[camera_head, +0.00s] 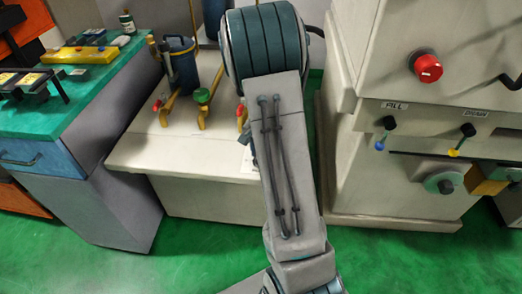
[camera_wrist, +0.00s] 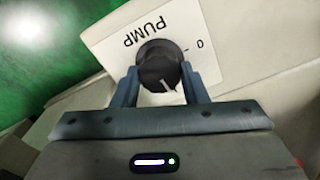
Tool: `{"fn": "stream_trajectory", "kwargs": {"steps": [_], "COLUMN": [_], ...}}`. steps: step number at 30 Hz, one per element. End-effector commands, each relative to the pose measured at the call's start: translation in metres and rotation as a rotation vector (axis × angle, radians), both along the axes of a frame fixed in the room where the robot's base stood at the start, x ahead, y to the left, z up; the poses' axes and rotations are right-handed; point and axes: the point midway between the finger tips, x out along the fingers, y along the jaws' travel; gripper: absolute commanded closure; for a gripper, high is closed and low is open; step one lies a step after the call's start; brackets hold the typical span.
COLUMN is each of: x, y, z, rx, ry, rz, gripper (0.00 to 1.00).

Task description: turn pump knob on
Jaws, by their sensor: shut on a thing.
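The pump knob (camera_wrist: 160,66) is a round black dial with a pale pointer line, on a white plate (camera_wrist: 112,46) marked PUMP and 0, seen upside down in the wrist view. The pointer line faces the lower right of that picture, away from the 0 mark. My gripper (camera_wrist: 158,76) has one finger on each side of the knob and is shut on it. In the head view my arm covers the gripper, the knob and most of its plate.
A machine with a red knob (camera_head: 427,67) and small levers marked FILL (camera_head: 388,124) and DRAIN (camera_head: 467,130) stands right of my arm. A pale bench with a green-topped yellow valve (camera_head: 202,97) and a dark blue canister (camera_head: 181,62) stands left. Green floor is clear in front.

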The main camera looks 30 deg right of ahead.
Motion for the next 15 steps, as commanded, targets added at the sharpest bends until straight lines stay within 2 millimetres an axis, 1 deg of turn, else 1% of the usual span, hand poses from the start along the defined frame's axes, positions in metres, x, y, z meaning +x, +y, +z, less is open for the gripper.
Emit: {"fn": "stream_trajectory", "kwargs": {"steps": [6,15], "x": [0.002,0.0023], "y": [0.0015,0.0018], "z": [0.0017,0.0013], "rx": [0.0,0.001], "ry": [-0.005,-0.005], "rz": [-0.071,-0.102], "gripper": [0.83,0.83]}}
